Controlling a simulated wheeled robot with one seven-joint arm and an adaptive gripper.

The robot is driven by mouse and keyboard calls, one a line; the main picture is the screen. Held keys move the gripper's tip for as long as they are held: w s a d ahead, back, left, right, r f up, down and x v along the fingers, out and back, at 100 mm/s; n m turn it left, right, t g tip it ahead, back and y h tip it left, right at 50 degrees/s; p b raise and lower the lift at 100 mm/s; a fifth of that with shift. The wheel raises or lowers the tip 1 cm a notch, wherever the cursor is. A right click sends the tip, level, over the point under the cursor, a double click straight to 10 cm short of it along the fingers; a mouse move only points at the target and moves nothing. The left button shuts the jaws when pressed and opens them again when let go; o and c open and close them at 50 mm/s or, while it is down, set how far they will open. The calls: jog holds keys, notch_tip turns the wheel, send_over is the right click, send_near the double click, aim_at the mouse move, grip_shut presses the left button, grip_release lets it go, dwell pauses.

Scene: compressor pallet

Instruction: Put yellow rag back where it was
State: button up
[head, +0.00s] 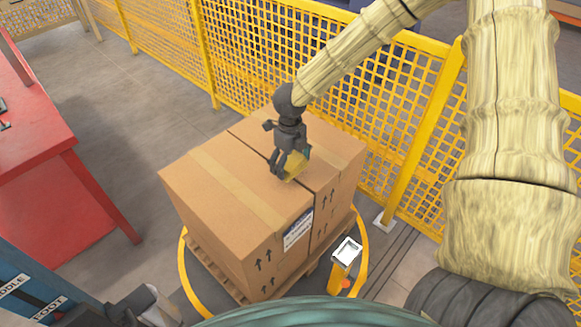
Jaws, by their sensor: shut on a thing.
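My gripper (283,172) is at the top of the cardboard boxes, pointing down. Part of the rag is hidden by the fingers. The rag is at or just above the box tops, near the seam between two boxes; I cannot tell whether it touches them. The cardboard boxes (222,189) stand close together on a wooden pallet (220,281).
A yellow ring (184,270) runs around the pallet. A yellow mesh fence (250,60) stands behind the boxes. A red bench (40,130) is at the left. A yellow post with a white-topped box (347,251) stands at the front right. Grey floor (150,90) is clear between bench and fence.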

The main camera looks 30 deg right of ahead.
aim_at(290, 168)
jog(key=shift+w+f+p, duration=0.15)
jog(key=shift+f+p, duration=0.55)
jog(key=shift+f, duration=0.9)
jog(key=shift+f, duration=0.3)
jog(key=o, duration=0.8)
jog(key=shift+b, duration=0.55)
notch_tip(290, 168, up, 11)
jog(key=shift+b, duration=0.55)
